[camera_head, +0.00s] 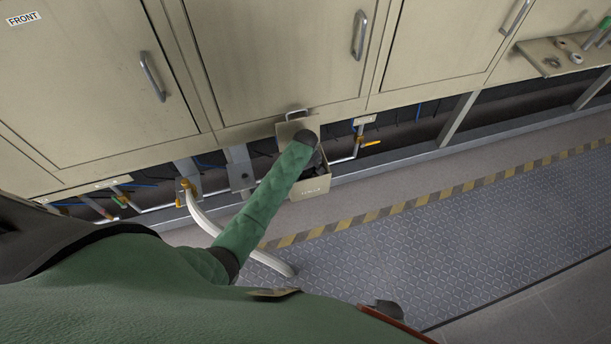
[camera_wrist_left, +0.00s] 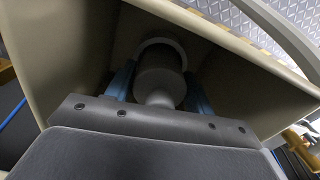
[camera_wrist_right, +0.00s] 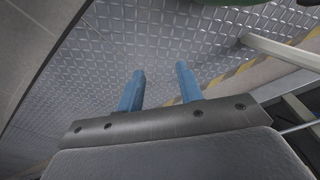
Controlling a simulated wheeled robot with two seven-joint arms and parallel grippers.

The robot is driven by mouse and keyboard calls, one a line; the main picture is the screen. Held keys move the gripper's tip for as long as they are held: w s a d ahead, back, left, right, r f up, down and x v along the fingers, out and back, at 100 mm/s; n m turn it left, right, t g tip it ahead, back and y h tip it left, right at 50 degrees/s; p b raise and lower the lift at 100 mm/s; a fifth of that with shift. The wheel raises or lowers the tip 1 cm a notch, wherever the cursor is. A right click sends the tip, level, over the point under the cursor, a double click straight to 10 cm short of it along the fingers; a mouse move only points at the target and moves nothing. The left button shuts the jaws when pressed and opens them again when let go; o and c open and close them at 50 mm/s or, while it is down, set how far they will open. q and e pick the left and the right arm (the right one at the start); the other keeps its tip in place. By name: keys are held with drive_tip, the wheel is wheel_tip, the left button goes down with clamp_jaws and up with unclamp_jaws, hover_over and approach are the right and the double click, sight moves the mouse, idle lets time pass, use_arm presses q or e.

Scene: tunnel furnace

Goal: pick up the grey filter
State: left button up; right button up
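The grey filter (camera_wrist_left: 160,82), a rounded piece with a ring-shaped end and a narrower neck, is inside an open beige box in the left wrist view. My left gripper (camera_wrist_left: 161,85) reaches down into the box, its blue fingers spread on either side of the filter. Firm contact between fingers and filter does not show. In the head view my left forearm covers most of the box interior, and the filter cannot be made out there. My right gripper (camera_wrist_right: 160,75) is open and empty above the patterned floor.
The beige box (camera_head: 311,188) sits low against the beige furnace cabinets (camera_head: 270,60). Its walls closely surround my left gripper. A white hose (camera_head: 205,222) lies to its left, and pipes with valves (camera_head: 360,140) are beside it. The metal walkway (camera_head: 460,240) is clear.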

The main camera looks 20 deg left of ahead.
use_arm(q)
drive_tip(key=c, duration=0.6)
drive_tip(key=shift+o, duration=0.2)
drive_tip(key=shift+r, duration=0.15)
